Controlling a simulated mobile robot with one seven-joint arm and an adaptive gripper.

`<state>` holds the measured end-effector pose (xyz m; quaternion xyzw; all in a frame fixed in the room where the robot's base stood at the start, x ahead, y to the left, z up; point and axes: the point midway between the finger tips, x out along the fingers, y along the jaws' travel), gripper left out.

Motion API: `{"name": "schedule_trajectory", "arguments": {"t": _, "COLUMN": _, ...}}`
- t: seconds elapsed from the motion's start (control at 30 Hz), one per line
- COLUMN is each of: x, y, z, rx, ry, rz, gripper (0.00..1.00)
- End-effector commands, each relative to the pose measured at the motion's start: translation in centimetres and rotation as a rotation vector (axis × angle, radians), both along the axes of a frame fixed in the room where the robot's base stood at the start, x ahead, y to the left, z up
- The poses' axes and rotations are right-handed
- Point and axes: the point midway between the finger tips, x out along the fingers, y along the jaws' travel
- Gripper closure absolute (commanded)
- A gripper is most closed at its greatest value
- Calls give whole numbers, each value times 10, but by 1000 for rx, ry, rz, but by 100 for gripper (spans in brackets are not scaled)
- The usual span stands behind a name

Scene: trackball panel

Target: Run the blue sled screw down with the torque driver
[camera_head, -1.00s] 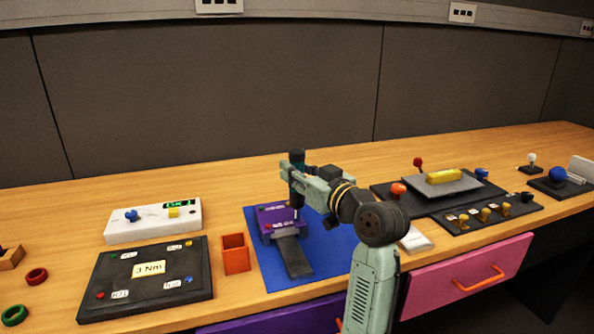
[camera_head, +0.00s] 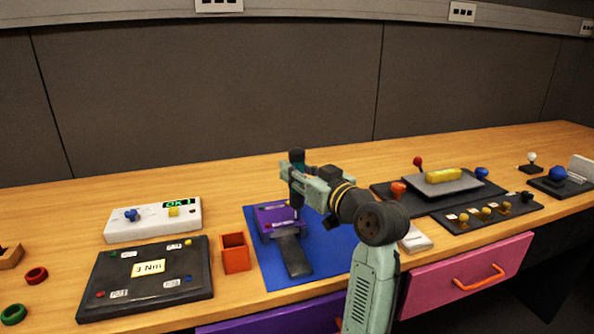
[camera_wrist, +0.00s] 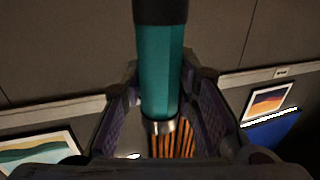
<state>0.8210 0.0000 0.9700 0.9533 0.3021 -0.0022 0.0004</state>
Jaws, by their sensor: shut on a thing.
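My gripper (camera_head: 304,181) is shut on the torque driver (camera_head: 297,157), holding it upright over the purple sled unit (camera_head: 272,214). In the wrist view, the driver (camera_wrist: 163,70) shows a black end, a teal body and a silver ring between my fingers. Orange and black stripes show beyond the ring. In the head view, the driver's thin lower end reaches down at the right side of the purple unit; I cannot tell whether it touches a screw. A dark plate (camera_head: 293,256) extends from the unit's front. The blue sled screw cannot be made out.
A blue mat (camera_head: 330,263) lies under the purple unit. Left of it stand an orange open box (camera_head: 235,253), a black board labelled 3 Nm (camera_head: 145,291) and a white box with a green display reading OK (camera_head: 152,226). Black panels with knobs (camera_head: 430,205) stand to the right.

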Motion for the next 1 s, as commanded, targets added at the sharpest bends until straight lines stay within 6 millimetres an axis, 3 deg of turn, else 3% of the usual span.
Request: {"name": "schedule_trajectory", "arguments": {"t": 1.0, "x": 0, "y": 0, "z": -7, "rx": -1, "ry": 4, "rz": 1, "gripper": 100}}
